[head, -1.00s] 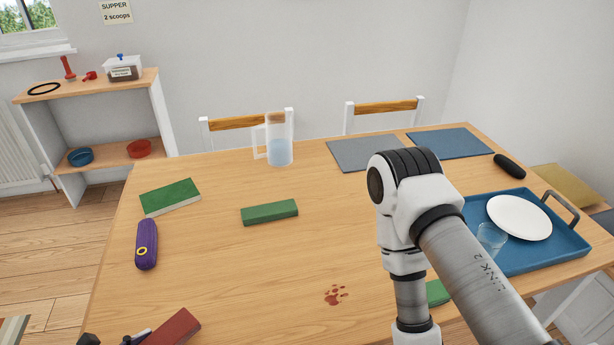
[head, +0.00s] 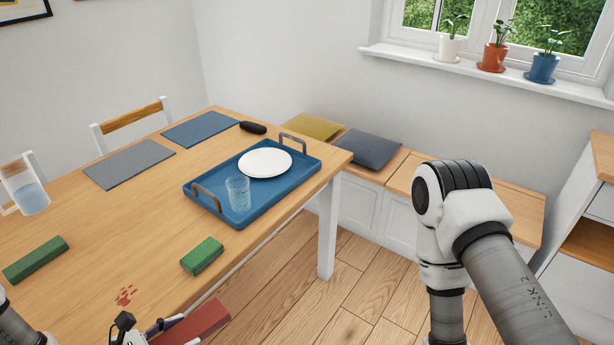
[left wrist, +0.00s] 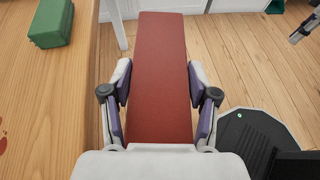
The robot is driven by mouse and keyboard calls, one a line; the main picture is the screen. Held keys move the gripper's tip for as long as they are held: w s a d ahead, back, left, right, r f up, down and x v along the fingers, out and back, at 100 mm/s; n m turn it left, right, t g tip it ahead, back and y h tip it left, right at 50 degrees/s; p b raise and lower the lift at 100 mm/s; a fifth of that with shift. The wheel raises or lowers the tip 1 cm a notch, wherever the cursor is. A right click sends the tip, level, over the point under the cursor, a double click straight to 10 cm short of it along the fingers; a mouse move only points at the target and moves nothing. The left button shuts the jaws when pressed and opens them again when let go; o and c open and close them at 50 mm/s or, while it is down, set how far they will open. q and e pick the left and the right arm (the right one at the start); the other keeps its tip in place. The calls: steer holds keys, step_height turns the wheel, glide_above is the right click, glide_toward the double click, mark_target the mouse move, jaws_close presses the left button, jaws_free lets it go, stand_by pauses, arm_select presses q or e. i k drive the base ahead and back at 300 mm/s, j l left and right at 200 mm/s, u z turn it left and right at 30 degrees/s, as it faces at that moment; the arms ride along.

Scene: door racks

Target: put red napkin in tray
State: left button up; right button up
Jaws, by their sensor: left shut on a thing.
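The red napkin (head: 203,322), a folded flat red block, is in my left gripper at the bottom of the head view. In the left wrist view the napkin (left wrist: 160,50) runs lengthwise between the two fingers of my left gripper (left wrist: 160,88), which is shut on it. Floor shows beyond it, with the table edge to its left. The blue tray (head: 205,207) lies on the table's far right part, with a white plate and a clear glass on it. The napkin is apart from the tray, on its near side. My right gripper is outside the head view; a grey part at the left wrist view's right edge may be it.
A green block (head: 203,256) lies near the table edge, between napkin and tray. Another green block (head: 36,259) and a jug (head: 24,190) are at left. Two placemats and a black case (head: 252,127) lie behind the tray. A cushioned bench (head: 365,150) stands beyond the table.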

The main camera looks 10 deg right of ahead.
mark_target(221, 189)
steer(key=i+l+z, duration=0.3)
steer(key=z, duration=0.15)
steer(key=i+l+z, duration=0.1)
steer(key=i+z, duration=0.85)
steer(key=i+j+z, duration=0.1)
steer(key=i+z, duration=0.35)
steer(key=i+u, duration=0.2)
steer(key=u, duration=0.25)
steer(key=i+l+u, duration=0.1)
steer(key=u, duration=0.35)
steer(key=i+l+u, duration=0.15)
steer(key=u, duration=0.3)
steer(key=i+l+u, duration=0.2)
steer(key=u, duration=0.25)
steer(key=i+l+u, duration=0.1)
steer(key=u, duration=0.35)
steer(key=l, duration=0.1)
